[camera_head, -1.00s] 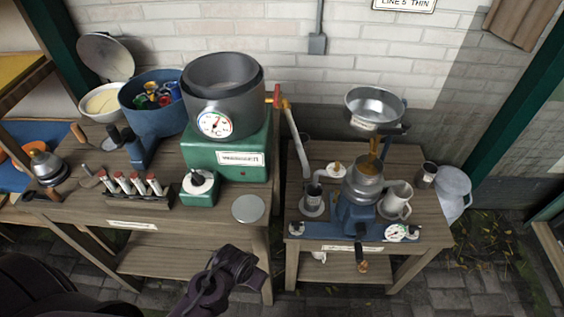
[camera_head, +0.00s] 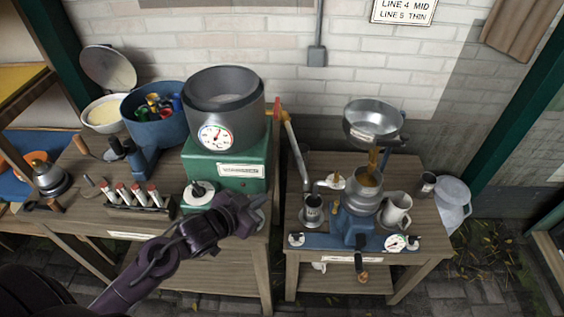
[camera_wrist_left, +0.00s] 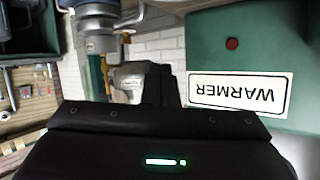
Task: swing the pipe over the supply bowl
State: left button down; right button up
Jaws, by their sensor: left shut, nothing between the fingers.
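The grey pipe (camera_head: 296,150) hangs from the red and yellow valve (camera_head: 278,112) at the right side of the warmer pot. It slants down in front of the wall, to the left of the supply bowl. The supply bowl (camera_head: 372,118) is a wide metal bowl on top of the blue separator (camera_head: 357,228); the pipe is not over it. My left gripper (camera_head: 259,208) is shut and empty, over the right front of the left table, below and left of the pipe. Its dark fingers (camera_wrist_left: 163,85) show in the left wrist view beside the green warmer (camera_wrist_left: 230,40). My right gripper is not in view.
The dark pot (camera_head: 222,108) stands on the green warmer (camera_head: 240,178). A rack of red-capped tubes (camera_head: 140,205) and a blue tub (camera_head: 152,125) stand to the left. A mug (camera_head: 397,208) and several cups stand around the separator. A gap separates the two tables.

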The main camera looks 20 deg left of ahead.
aim_at(295, 151)
pick_arm(q)
jog(key=s+a+r+m+g+h, duration=0.2)
jog(key=a+r+m+h, duration=0.45)
jog(key=r+h, duration=0.55)
jog(key=w+d+h+p, duration=0.1)
jog(key=w+d+p, duration=0.1)
jog(key=d, duration=0.3)
jog(key=w+d+f+p, duration=0.1)
jog(key=w+d+p, duration=0.1)
jog(key=w+d, duration=0.2)
jog(key=shift+w+d+f+h, duration=0.3)
jog(key=shift+d+h, duration=0.1)
jog(key=shift+d, duration=0.65)
jog(key=shift+d, duration=0.1)
